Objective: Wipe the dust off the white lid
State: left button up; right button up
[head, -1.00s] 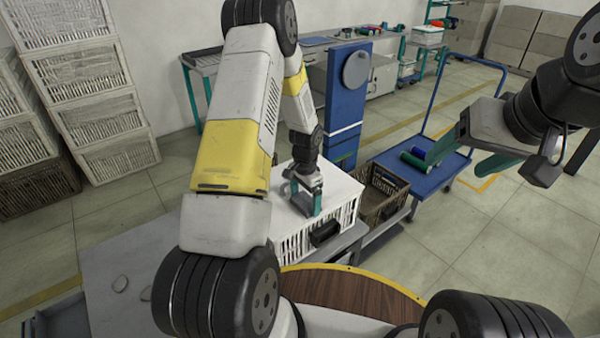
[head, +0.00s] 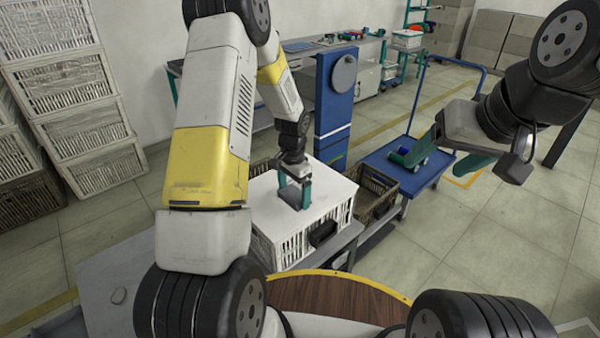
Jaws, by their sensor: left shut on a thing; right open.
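The white lid (head: 325,187) lies flat on a white slatted crate (head: 300,249) in the middle of the head view. My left gripper (head: 304,196) has teal fingers pointing down over the middle of the lid. It is shut on a small grey thing (head: 289,194), which is low at the lid's surface; its shape is partly hidden by the fingers, and I cannot tell if it touches. I cannot make out dust on the lid. My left arm hides part of its left side. My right gripper (head: 440,160) is open and empty at the right, away from the lid.
A blue column machine (head: 334,105) stands behind. Stacked crates (head: 68,100) are at the left. A grey tabletop (head: 110,268) lies left of the lid.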

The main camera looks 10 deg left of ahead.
pick_arm(q)
jog(key=shift+r, duration=1.15)
